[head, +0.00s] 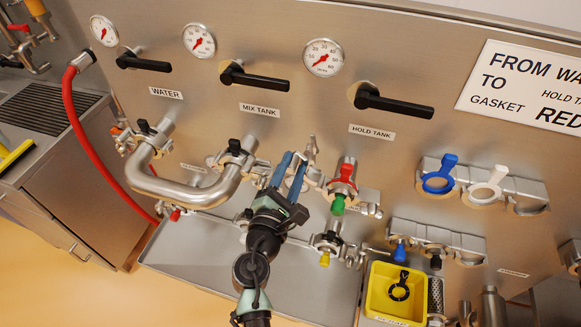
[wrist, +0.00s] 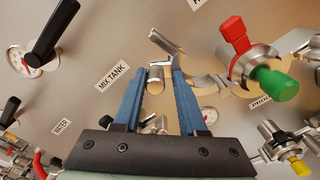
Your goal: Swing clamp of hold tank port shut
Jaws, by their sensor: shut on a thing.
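The hold tank port (head: 348,170) sits below the HOLD TANK label, with a red tabbed gasket (wrist: 235,36) and a green-ended fitting (wrist: 275,82) on it. Its metal clamp (wrist: 207,83) stands swung open to the left of the port, its curved half apart from the fitting. My gripper (head: 294,156) has blue fingers and is at the clamp's free end, left of the port. In the wrist view, my gripper (wrist: 159,72) is shut on a metal part of the clamp between the fingers. The exact contact is partly hidden by the fingers.
A curved steel pipe (head: 185,190) joins the water and mix tank ports on the left. A yellow-ended port (head: 325,252) lies below. Blue and white gaskets (head: 438,180) hang at right. A yellow bin (head: 378,296) stands below. A drip tray (head: 320,292) lies under the ports.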

